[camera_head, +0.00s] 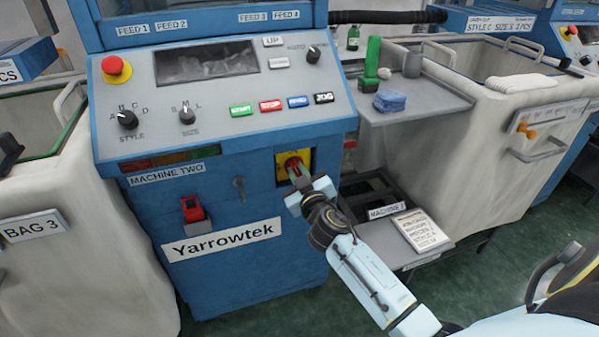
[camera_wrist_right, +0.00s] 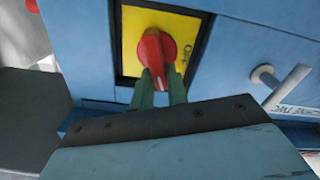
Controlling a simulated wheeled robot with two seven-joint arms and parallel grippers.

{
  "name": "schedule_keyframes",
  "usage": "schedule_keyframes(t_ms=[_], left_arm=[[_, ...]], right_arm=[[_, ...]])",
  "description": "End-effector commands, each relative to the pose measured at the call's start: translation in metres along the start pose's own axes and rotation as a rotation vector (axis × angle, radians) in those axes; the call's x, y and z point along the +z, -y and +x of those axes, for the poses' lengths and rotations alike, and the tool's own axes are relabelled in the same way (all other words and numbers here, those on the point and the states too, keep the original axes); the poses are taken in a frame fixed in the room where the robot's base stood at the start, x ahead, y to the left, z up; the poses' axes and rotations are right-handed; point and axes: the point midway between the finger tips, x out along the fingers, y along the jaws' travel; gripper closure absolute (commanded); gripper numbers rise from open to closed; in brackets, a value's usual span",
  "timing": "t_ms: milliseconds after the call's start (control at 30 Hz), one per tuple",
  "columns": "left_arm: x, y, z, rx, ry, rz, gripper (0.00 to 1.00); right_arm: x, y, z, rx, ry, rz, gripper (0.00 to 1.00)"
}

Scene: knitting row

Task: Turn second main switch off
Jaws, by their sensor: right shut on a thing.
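The main switch of the blue machine labelled MACHINE TWO (camera_head: 168,173) is a red rotary knob (camera_head: 292,163) on a yellow plate (camera_head: 307,157), low on the right of the front panel. My right gripper (camera_head: 298,174) is at this knob, its fingers partly hiding it. In the right wrist view the red knob (camera_wrist_right: 153,50) stands roughly upright on the yellow plate (camera_wrist_right: 187,27), and the green-grey fingers (camera_wrist_right: 161,92) are shut on its near end. My left gripper is not in view.
A red emergency button (camera_head: 116,69) and control buttons (camera_head: 270,105) sit above. A red switch (camera_head: 193,208) and T-handle (camera_head: 239,187) are left of the knob. Fabric bins flank the machine.

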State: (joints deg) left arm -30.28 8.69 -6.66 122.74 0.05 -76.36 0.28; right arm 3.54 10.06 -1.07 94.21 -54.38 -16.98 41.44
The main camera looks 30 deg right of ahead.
Motion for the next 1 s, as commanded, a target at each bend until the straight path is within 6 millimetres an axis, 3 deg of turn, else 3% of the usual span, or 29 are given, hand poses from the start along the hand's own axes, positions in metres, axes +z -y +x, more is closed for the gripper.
schedule_keyframes(t_ms=[1000], left_arm=[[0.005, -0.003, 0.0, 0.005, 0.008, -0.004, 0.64]], right_arm=[[0.007, 0.013, 0.0, 0.0, 0.001, -0.947, 1.0]])
